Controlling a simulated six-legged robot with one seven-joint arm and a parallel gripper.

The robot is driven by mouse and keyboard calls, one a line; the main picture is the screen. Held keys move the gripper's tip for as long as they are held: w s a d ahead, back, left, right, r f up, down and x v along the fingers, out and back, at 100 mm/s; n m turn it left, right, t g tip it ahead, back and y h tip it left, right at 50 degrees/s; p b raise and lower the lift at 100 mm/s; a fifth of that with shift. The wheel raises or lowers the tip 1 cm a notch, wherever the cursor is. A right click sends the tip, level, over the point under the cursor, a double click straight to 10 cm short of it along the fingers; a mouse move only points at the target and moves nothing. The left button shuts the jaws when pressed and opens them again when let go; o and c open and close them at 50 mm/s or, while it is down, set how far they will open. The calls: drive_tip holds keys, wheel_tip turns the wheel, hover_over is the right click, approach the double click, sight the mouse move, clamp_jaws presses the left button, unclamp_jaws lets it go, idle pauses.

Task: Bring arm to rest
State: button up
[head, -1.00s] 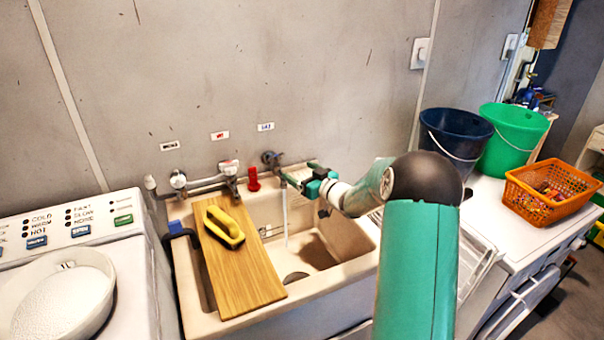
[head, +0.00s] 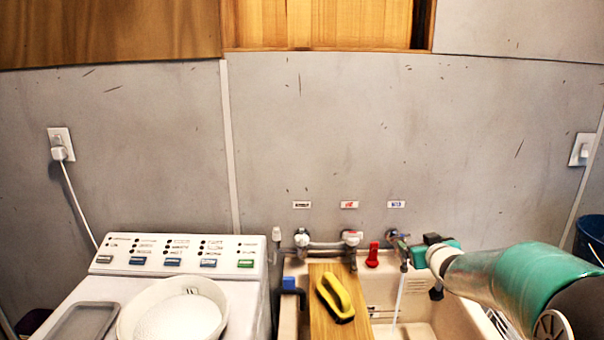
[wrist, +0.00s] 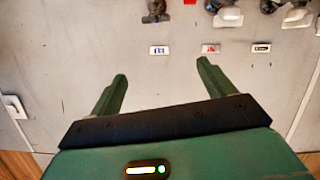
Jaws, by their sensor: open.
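My arm reaches in from the right in the head view, with its teal and dark gripper (head: 436,250) beside the rightmost tap (head: 400,243) over the sink. In the wrist view my gripper (wrist: 162,72) has its two green fingers spread, with nothing between them. The same tap (wrist: 155,10) lies beyond the fingertips there, with a gap between. A thin stream of water (head: 398,297) falls from it into the sink (head: 415,331).
A wooden board (head: 324,322) lies across the sink with a yellow-and-black brush (head: 335,297) on it. A red object (head: 372,255) stands between taps. A washing machine (head: 245,295) with a white bowl (head: 138,325) is at left. A dark blue bucket (head: 592,238) is at the right edge.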

drive_tip(key=s+a+r+m+g+h, duration=0.1)
drive_tip(key=s+a+r+g, duration=0.15)
drive_tip(key=s, duration=0.55)
drive_tip(key=s+a+r+m+g+h, duration=0.15)
drive_tip(key=s+a, duration=0.25)
drive_tip(key=s, duration=0.4)
drive_tip(key=s+a+f+g+y, duration=0.1)
drive_tip(key=s+a, duration=0.3)
drive_tip(key=s, duration=0.6)
drive_tip(key=s+a+f+g+y, duration=0.2)
drive_tip(key=s+a+f+g, duration=0.1)
drive_tip(key=s, duration=0.8)
drive_tip(key=shift+s+a+n+g, duration=0.2)
drive_tip(key=shift+a+n+g, duration=0.3)
drive_tip(key=shift+a, duration=0.4)
drive_tip(key=c, duration=1)
drive_tip(key=shift+a, duration=0.2)
